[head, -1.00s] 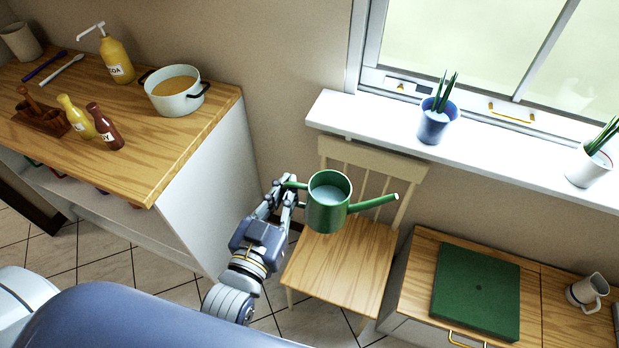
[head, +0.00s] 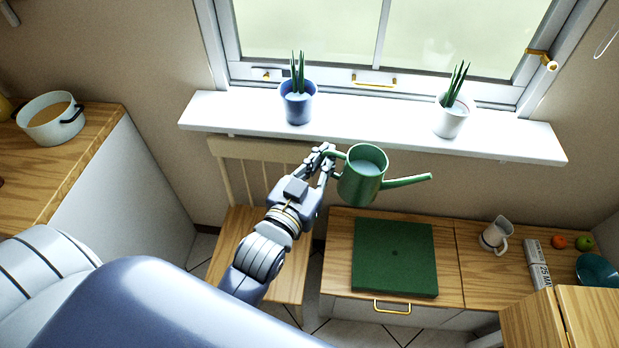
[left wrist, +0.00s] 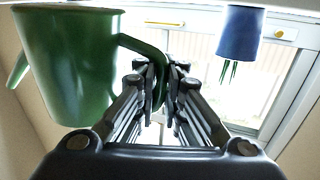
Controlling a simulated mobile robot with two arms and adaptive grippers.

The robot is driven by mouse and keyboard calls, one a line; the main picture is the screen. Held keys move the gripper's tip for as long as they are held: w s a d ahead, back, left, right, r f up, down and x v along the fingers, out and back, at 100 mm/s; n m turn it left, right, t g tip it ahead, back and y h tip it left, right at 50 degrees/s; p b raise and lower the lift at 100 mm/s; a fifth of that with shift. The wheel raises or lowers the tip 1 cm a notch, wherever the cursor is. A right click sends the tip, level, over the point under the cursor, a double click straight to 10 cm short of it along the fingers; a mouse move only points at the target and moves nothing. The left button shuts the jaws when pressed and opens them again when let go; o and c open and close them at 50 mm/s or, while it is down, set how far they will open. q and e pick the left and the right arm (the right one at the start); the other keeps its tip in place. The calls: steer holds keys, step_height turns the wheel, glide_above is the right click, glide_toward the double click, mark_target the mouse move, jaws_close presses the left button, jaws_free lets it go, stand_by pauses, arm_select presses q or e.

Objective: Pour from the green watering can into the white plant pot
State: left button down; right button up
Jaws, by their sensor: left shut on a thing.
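The green watering can (head: 358,188) hangs in the air in front of the window sill, upright, with liquid in it and its spout pointing right. My left gripper (head: 326,160) is shut on its handle; the left wrist view also shows the gripper (left wrist: 160,75) around the handle and the can's body (left wrist: 65,75). The white plant pot (head: 450,121) stands on the right part of the sill with a green spiky plant in it. It is right of the can's spout and farther back, apart from it. My right gripper is not in view.
A blue pot (head: 297,107) with a plant stands on the sill (head: 370,133), left of the white one. Below are a chair (head: 232,240), a green board (head: 394,258) on a wooden cabinet, and a jug (head: 495,235). A cooking pot (head: 48,122) stands on the left counter.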

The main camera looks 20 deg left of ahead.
arm_select(q)
steer(key=w+r+y+p, duration=0.1)
steer(key=w+r, duration=0.7)
steer(key=w, duration=0.3)
steer(key=w+d+r+y+p, duration=0.1)
steer(key=w+r+y, duration=0.1)
steer(key=w+r, duration=0.7)
steer(key=w, duration=0.2)
steer(key=shift+w+r+m+g+p, duration=0.15)
steer(key=shift+w+m+g+p, duration=0.15)
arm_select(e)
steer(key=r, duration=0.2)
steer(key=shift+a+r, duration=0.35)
arm_select(q)
steer(key=shift+d, duration=0.1)
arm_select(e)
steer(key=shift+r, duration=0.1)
arm_select(q)
steer(key=shift+d+r+m+p, duration=0.2)
steer(key=shift+r+m+p, duration=0.5)
steer(key=shift+r+p, duration=1.05)
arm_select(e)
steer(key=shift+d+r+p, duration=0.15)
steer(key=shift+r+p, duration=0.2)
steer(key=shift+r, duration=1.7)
arm_select(q)
steer(key=shift+w+f, duration=0.1)
steer(key=shift+f, duration=0.25)
